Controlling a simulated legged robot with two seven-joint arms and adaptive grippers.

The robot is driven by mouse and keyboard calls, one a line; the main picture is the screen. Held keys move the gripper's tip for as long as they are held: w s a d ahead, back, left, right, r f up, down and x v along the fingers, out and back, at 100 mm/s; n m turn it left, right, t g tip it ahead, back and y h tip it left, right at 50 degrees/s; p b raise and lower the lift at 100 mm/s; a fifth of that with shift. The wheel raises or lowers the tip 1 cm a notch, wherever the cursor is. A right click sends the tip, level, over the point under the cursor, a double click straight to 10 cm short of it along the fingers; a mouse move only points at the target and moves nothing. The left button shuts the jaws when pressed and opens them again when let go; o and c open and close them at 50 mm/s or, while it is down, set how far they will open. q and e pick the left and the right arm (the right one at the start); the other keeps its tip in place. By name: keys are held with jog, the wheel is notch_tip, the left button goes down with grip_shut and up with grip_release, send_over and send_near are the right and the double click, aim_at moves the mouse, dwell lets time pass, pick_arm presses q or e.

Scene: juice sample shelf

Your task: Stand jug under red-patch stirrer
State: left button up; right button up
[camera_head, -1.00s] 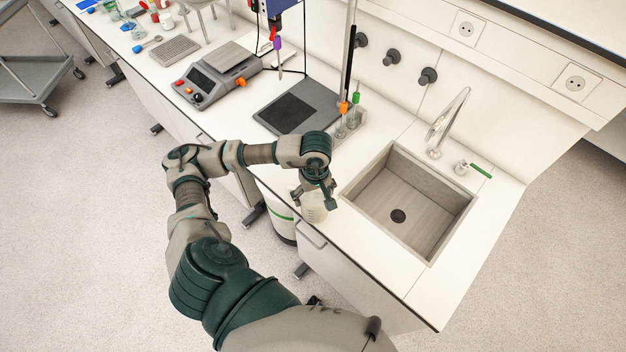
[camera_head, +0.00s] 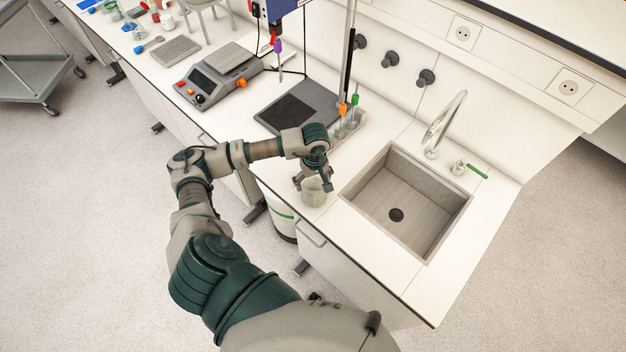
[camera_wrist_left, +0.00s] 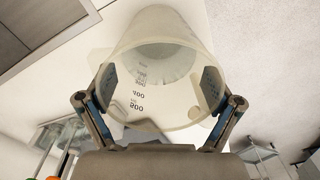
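A translucent jug (camera_head: 313,194) with printed volume marks is at the bench's front edge, left of the sink. My left gripper (camera_head: 312,179) is around its upper part. In the left wrist view the jug (camera_wrist_left: 160,62) sits between the two fingers (camera_wrist_left: 160,105), one pad against each side, its open mouth facing the camera. Whether its bottom touches the bench cannot be told. A blue stirrer (camera_head: 280,8) is cut off by the top edge, with a small red part (camera_head: 273,38) near its thin hanging shaft. A dark flat plate (camera_head: 285,114) lies below and right. My right gripper is not in view.
A sink (camera_head: 395,214) with a tap (camera_head: 445,120) is right of the jug. A rack with orange- and green-topped tools (camera_head: 349,122) stands behind it. A grey device with a display (camera_head: 205,80) is left of the plate. The bench's front strip is partly clear.

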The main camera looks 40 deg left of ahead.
pick_arm(q)
jog(key=shift+o, duration=0.7)
jog(key=shift+r, duration=0.1)
notch_tip(320, 180, up, 12)
jog(key=b, duration=0.2)
jog(key=shift+w, duration=0.15)
jog(key=shift+d, duration=0.1)
